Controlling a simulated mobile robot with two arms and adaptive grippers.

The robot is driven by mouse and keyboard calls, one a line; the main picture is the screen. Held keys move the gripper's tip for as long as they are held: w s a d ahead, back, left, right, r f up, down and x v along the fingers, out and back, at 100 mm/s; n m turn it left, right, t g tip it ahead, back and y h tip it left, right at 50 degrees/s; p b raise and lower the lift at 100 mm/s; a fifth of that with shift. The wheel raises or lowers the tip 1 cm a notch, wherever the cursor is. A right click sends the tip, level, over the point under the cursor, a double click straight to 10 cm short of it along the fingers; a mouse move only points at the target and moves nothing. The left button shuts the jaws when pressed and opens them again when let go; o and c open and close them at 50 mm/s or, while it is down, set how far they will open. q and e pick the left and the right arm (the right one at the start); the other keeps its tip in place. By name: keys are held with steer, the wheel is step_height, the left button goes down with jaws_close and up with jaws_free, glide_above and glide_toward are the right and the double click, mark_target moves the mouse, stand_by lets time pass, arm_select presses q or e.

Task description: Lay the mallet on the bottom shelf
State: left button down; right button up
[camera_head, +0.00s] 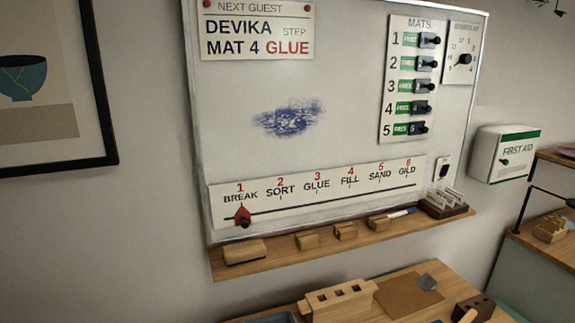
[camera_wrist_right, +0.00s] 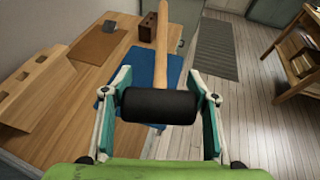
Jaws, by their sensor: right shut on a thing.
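The mallet has a black cylindrical head (camera_wrist_right: 158,106) and a pale wooden handle (camera_wrist_right: 162,50). In the right wrist view my right gripper (camera_wrist_right: 160,98) is shut on the head, one finger at each end. The handle points away from the gripper, above the table and blue mat. A wooden shelf unit stands at the right of that view; its lower board (camera_wrist_right: 302,86) shows partly, and the frame edge cuts it off. In the head view only part of the unit shows, at the right edge (camera_head: 530,236). My left gripper is in neither view.
The wooden table (camera_wrist_right: 100,85) carries a blue mat (camera_wrist_right: 140,70), a dark block (camera_wrist_right: 148,28), a brown board (camera_wrist_right: 97,44) and a slotted wooden piece (camera_wrist_right: 35,88). Open floor with a grey mat (camera_wrist_right: 216,50) lies between table and shelf unit. A whiteboard (camera_head: 340,130) hangs on the wall.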

steer(key=s+a+r+n+t+y+b, duration=0.2)
steer(key=s+a+n+t+y+b, duration=0.2)
steer(key=s+a+b, duration=0.4)
steer(key=shift+s+a+r+n+y+b, duration=0.15)
steer(key=shift+a+r+n+y+b, duration=0.2)
steer(key=shift+a+n, duration=0.5)
steer(key=shift+f, duration=0.15)
